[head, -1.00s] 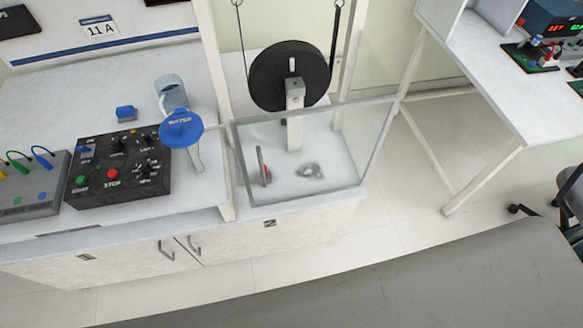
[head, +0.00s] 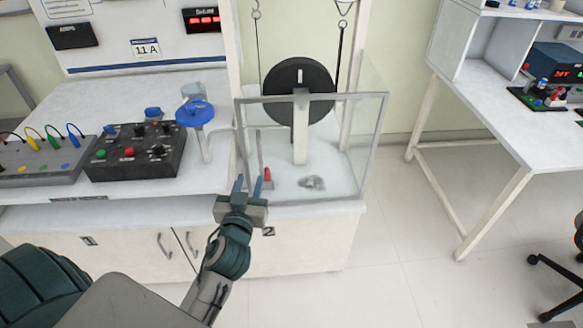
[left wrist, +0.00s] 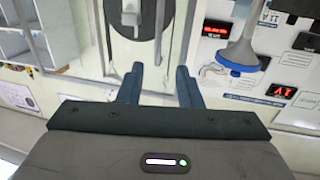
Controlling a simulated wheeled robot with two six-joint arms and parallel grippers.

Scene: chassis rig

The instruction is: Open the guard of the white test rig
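The white test rig stands in the middle of the head view, with a black disc (head: 298,88) on a white post (head: 300,135). Its guard (head: 374,145) is a clear panel in a grey frame, standing across the front of the rig and leaning slightly outward at the top. A small red-tipped part (head: 267,174) shows at the panel's lower left. My left gripper (head: 248,182) is open and empty in front of the guard's lower left corner; whether it touches is unclear. The left wrist view shows its two parted fingers (left wrist: 159,84) and the disc (left wrist: 139,15) beyond. My right gripper is out of view.
A blue round handle (head: 195,113) stands left of the guard, beside a black control box (head: 135,152) with buttons. A grey box with coloured leads (head: 45,158) is farther left. Another white bench (head: 500,110) is at right, with open floor between.

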